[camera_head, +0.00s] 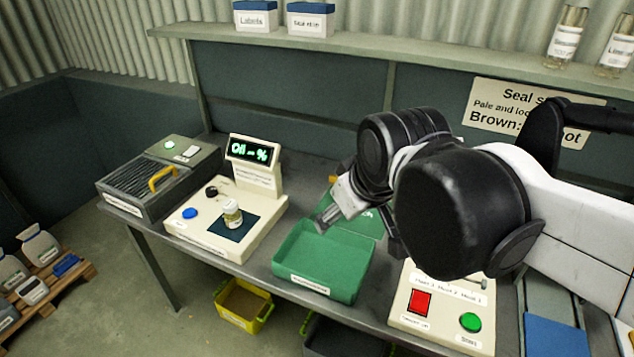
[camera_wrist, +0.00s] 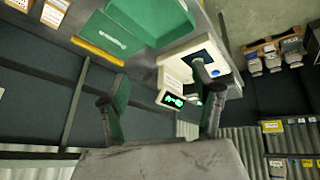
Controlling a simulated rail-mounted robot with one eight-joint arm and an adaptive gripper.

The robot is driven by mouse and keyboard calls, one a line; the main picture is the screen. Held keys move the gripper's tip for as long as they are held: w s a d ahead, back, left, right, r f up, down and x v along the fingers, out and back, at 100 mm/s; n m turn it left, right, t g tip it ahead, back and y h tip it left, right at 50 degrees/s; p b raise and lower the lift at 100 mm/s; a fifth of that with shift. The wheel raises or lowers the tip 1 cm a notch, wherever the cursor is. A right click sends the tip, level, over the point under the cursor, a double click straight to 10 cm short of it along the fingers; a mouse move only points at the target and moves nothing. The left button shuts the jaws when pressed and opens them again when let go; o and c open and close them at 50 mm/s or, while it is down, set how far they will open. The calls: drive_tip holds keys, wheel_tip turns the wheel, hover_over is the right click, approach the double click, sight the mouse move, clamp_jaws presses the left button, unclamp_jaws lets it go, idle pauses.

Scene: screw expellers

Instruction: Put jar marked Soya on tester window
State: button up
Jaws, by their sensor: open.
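A small jar (camera_head: 232,213) with a pale label and yellowish contents stands upright on the dark blue tester window (camera_head: 231,232). Its label is too small to read. The cream tester (camera_head: 191,238) has a display reading "Oil - %" (camera_head: 250,152). My gripper (camera_head: 360,228) is open and empty, to the right of the tester and above the green tray (camera_head: 315,289). In the wrist view the open fingers (camera_wrist: 160,105) have nothing between their tips.
A control panel with red and green buttons (camera_head: 443,309) is at the right. A shelf (camera_head: 400,60) above holds white boxes and bottles. A pallet with several bags (camera_head: 45,280) is on the floor.

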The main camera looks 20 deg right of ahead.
drive_tip(key=s+f+m, duration=0.1)
drive_tip(key=s+d+m, duration=0.1)
drive_tip(key=s, duration=0.1)
drive_tip(key=s+f+m+t, duration=0.1)
drive_tip(key=shift+s+d+f, duration=0.15)
drive_tip(key=shift+f, duration=0.15)
drive_tip(key=shift+f+b, duration=0.8)
drive_tip(key=shift+f, duration=0.05)
idle(1.2)
